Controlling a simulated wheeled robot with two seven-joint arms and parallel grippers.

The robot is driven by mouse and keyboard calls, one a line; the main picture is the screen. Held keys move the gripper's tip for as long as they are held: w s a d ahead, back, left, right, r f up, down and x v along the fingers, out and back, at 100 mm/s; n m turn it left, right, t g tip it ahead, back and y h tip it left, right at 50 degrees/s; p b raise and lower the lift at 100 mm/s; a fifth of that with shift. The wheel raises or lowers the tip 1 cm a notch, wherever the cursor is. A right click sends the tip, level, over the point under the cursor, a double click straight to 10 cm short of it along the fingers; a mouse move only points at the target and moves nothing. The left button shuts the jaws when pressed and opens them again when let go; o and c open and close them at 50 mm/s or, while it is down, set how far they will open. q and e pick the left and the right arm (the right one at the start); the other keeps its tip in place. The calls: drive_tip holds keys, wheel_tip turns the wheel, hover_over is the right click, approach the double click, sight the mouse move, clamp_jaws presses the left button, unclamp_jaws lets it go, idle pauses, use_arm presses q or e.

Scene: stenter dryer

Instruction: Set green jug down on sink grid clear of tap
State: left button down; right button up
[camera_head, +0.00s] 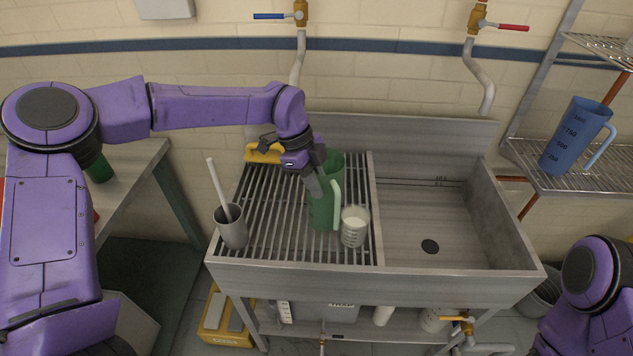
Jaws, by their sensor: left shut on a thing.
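The green jug (325,207) is upright at the sink grid (281,226), toward its right side. My left gripper (318,182) reaches in from the left and is shut on the jug near its upper part, hiding some of its rim. I cannot tell whether the jug's base touches the bars. A clear beaker of white stuff (354,227) stands close to the jug's right. The taps, one blue-handled (300,14) and one red-handled (480,20), are on the wall behind. My right gripper is out of view; only part of my right arm shows at the lower right.
A grey cup with a white stick (233,229) stands at the grid's front left. A yellow-handled thing (262,154) lies at its back left. The sink basin (415,215) on the right is empty. A blue jug (575,137) stands on a wire shelf (600,180).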

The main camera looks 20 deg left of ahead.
use_arm(q)
drive_tip(key=c, duration=1.1)
unclamp_jaws()
drive_tip(key=shift+f, duration=0.1)
drive_tip(key=b+v, duration=0.2)
drive_tip(key=v, duration=1)
